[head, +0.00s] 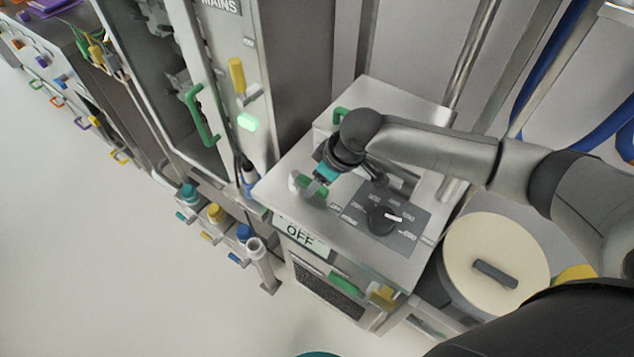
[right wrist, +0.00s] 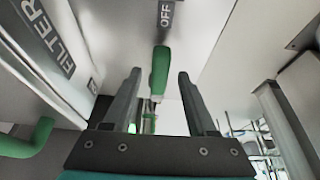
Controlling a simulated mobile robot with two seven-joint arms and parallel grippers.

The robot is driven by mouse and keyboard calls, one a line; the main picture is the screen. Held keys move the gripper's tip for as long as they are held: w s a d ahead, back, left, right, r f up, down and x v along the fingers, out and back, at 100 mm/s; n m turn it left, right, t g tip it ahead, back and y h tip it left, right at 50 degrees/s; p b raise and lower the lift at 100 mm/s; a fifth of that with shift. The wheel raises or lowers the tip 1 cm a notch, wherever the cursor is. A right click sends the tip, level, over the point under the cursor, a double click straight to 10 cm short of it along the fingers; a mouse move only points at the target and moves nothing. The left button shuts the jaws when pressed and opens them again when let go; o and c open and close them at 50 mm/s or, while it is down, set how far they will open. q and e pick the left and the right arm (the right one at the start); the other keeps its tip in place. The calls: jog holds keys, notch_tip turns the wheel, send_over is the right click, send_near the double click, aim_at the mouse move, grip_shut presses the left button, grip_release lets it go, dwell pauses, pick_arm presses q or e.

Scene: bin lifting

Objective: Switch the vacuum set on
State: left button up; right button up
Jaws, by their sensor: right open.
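The vacuum set is a grey metal cabinet (head: 405,262) with a sloping top panel. A lit sign reading OFF (head: 300,238) is on its front upper edge. A green-handled switch lever (head: 313,184) stands on the top panel; in the right wrist view the green lever (right wrist: 160,72) points towards a label reading OFF (right wrist: 167,14). My right gripper (head: 318,187) is at the lever, partly covering it. In the right wrist view my right gripper (right wrist: 158,76) is open, with one finger on each side of the lever and gaps visible on both sides. My left gripper is not in view.
A black rotary knob (head: 383,220) is on the same panel, right of the lever. A green handle (head: 341,115) is at the panel's back. A MAINS cabinet (head: 290,60) stands left. A round-lidded drum (head: 497,240) is at right. The floor (head: 120,260) at left is clear.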

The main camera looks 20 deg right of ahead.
jog(key=shift+w+a+f, duration=0.1)
jog(key=shift+w+f, duration=0.05)
jog(key=shift+f, duration=0.2)
jog(key=shift+c, duration=0.2)
grip_shut()
dwell(1.0)
